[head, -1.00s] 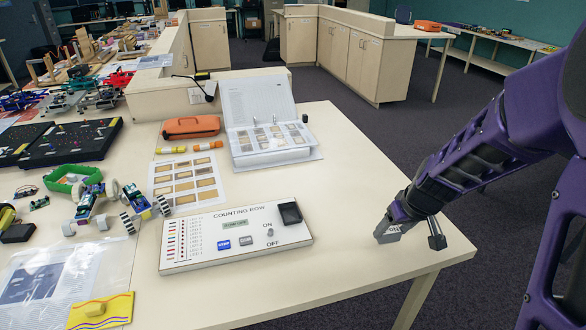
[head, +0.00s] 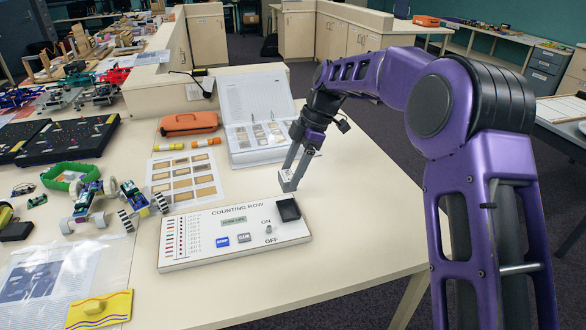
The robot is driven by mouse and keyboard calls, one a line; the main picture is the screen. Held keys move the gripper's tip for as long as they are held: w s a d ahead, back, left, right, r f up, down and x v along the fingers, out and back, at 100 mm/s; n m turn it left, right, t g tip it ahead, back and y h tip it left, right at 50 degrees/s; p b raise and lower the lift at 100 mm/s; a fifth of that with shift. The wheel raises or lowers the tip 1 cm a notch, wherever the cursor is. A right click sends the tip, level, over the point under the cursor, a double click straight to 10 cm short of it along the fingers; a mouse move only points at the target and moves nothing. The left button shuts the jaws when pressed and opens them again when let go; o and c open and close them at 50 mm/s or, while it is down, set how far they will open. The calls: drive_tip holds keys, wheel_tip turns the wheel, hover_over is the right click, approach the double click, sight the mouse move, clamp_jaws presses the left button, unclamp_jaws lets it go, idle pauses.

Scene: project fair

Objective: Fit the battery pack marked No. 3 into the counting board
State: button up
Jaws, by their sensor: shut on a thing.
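The counting board (head: 205,255) is a white panel headed COUNTING ROW, lying flat near the table's front. A black, open-topped battery holder (head: 288,210) sits at its upper right corner and looks empty. My gripper (head: 292,172) points down just behind that corner. It is shut on a small grey battery pack (head: 287,184), held a little above and behind the black holder, apart from it as far as I can tell. Its number is too small to read. The board also has a blue button, a grey button and an ON/OFF switch (head: 268,229).
An open binder (head: 255,105) stands behind my gripper, with an orange case (head: 190,124) to its left. A card sheet (head: 184,178) lies behind the board. Wheeled robot models (head: 90,205) are at left. The table's right side is clear.

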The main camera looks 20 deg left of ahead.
wheel_tip(320, 180, down, 2)
drive_tip(key=shift+f+b, duration=1.4)
drive_tip(key=shift+f, duration=0.9)
drive_tip(key=shift+f+b, duration=0.55)
drive_tip(key=shift+f, duration=0.3)
drive_tip(key=o, duration=1.4)
drive_tip(key=shift+r, duration=0.15)
drive_tip(key=shift+r+p, duration=1.95)
drive_tip(key=shift+r, duration=1.4)
